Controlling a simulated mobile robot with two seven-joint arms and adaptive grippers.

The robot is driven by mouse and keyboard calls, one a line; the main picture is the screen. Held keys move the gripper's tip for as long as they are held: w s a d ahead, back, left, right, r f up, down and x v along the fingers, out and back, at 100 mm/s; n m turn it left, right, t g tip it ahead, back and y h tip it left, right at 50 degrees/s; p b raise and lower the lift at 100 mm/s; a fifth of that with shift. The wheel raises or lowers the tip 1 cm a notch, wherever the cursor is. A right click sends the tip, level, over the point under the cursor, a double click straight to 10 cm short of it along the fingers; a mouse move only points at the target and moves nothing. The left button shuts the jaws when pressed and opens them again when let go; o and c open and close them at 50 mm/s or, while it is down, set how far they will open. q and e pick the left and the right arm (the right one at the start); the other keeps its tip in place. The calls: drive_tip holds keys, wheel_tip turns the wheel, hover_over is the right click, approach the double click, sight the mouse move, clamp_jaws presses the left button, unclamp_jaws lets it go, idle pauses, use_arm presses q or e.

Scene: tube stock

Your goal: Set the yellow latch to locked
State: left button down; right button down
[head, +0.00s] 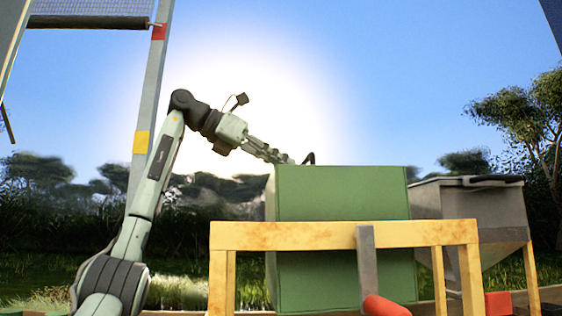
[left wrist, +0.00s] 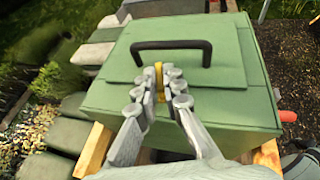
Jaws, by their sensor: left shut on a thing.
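The yellow latch (left wrist: 159,78) shows in the left wrist view as a thin upright yellow strip on the green box, in front of its black handle. My left gripper (left wrist: 159,97) is shut on it, with one finger on each side. The fingers hide most of the latch, and I cannot tell which position it is set to. In the head view my left gripper (head: 281,157) reaches the top of the green box (head: 340,192) from the left. The latch is hidden there. My right gripper is in neither view.
The green box has a black handle (left wrist: 172,45) on its lid. It stands behind a yellow wooden frame (head: 290,236) with a grey lever and red grip (head: 385,306) in front. A grey hopper (head: 470,205) stands at the right. A grey post (head: 147,110) rises at the left.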

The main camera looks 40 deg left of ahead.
use_arm(q)
drive_tip(key=shift+a+m+g+h, duration=0.1)
drive_tip(key=shift+m+g+h, duration=0.8)
drive_tip(key=shift+m+h, duration=0.75)
drive_tip(key=shift+h, duration=0.25)
drive_tip(key=c, duration=1.6)
unclamp_jaws()
drive_tip(key=shift+c, duration=0.2)
drive_tip(key=v, duration=0.7)
drive_tip(key=shift+r, duration=0.25)
drive_tip(key=shift+s+a, duration=0.1)
drive_tip(key=shift+a, duration=0.05)
